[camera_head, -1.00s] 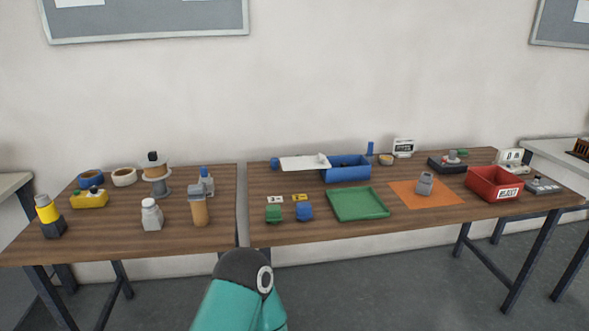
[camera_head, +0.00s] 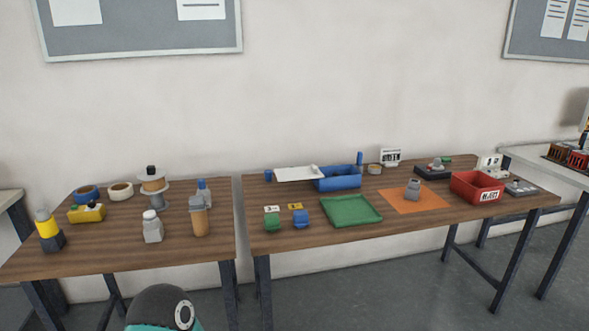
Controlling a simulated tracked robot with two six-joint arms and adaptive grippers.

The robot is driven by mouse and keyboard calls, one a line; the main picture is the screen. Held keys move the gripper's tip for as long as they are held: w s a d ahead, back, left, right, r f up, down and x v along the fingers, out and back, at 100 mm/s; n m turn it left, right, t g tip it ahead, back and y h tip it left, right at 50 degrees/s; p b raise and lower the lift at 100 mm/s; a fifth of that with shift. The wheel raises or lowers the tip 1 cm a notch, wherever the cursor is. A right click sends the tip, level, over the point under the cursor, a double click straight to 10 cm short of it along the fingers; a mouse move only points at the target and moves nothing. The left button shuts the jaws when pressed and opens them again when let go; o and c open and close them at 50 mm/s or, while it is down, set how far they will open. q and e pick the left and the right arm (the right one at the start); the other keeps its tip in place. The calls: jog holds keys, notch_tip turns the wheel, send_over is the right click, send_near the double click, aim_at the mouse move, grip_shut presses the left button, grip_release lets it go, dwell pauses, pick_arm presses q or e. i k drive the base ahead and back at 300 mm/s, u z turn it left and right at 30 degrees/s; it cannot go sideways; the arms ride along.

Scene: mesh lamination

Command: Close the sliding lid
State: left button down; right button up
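A blue box (camera_head: 338,183) stands at the back of the right-hand table. A flat white sliding lid (camera_head: 298,173) sticks out to the left of the box, and the box's top looks open. A small blue piece (camera_head: 268,175) shows at the lid's left end. Neither of my grippers is in view; only a teal and dark part of my own arm shows at the bottom edge, well short of the tables.
A green tray (camera_head: 350,211), an orange mat (camera_head: 414,200) with a grey weight (camera_head: 413,188) and a red bin (camera_head: 476,188) stand on the right-hand table (camera_head: 300,241). Bottles, tape rolls and a spool (camera_head: 153,186) stand on the left table. A narrow gap separates the tables.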

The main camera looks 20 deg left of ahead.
aim_at(303, 173)
jog(key=u, duration=0.1)
jog(key=i, duration=1)
jog(key=z, duration=0.1)
